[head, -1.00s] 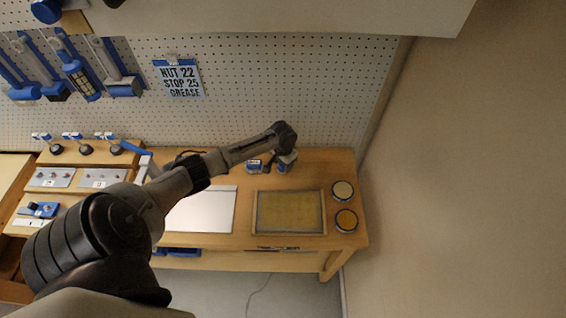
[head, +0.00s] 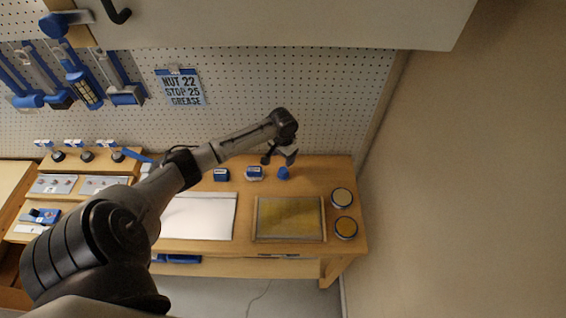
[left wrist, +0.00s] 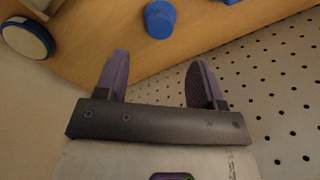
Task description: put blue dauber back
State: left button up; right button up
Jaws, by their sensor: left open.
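A small blue piece, which looks like the blue dauber (head: 283,173), stands on the wooden bench right of two blue-and-white blocks. It also shows in the left wrist view as a blue cylinder (left wrist: 160,20) beyond the fingertips, apart from them. My left gripper (head: 279,158) is open and empty, above and behind the dauber, near the pegboard. Its two purple fingers (left wrist: 157,62) are spread in the left wrist view. My right gripper is not in view.
The blue-and-white blocks (head: 254,173) (head: 221,174) stand left of the dauber. A framed yellow pad (head: 290,238) lies in front of it, with two round tins (head: 342,197) (head: 346,228) to the right. The pegboard (head: 330,100) rises behind. A white sheet (head: 200,218) lies left.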

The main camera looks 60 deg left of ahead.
pick_arm(q)
jog(key=s+d+f+m, duration=0.1)
jog(key=d, duration=0.2)
jog(key=s+d+f, duration=0.1)
jog(key=d, duration=0.2)
jog(key=s+d+f+m, duration=0.1)
jog(key=s+d, duration=0.1)
jog(key=d, duration=0.1)
jog(key=shift+s+d+m, duration=0.1)
jog(key=shift+d+m, duration=0.2)
jog(key=shift+d, duration=0.05)
jog(key=s+d+f, duration=0.1)
jog(key=s+d, duration=0.1)
jog(key=d, duration=0.1)
jog(key=s+d+m, duration=0.1)
jog(key=s+d, duration=0.1)
jog(key=d, duration=0.2)
jog(key=s+d+f+m+t, duration=0.1)
jog(key=s+d, duration=0.2)
jog(key=d, duration=0.1)
jog(key=shift+f, duration=0.35)
jog(key=s+d+r+t, duration=0.2)
jog(key=s+d+r, duration=0.5)
jog(key=s+d, duration=0.3)
jog(key=shift+s+m+t, duration=0.3)
jog(key=shift+s+m, duration=0.1)
jog(key=shift+s, duration=0.85)
jog(key=shift+d, duration=0.1)
notch_tip(320, 180, up, 17)
jog(key=p, duration=1.7)
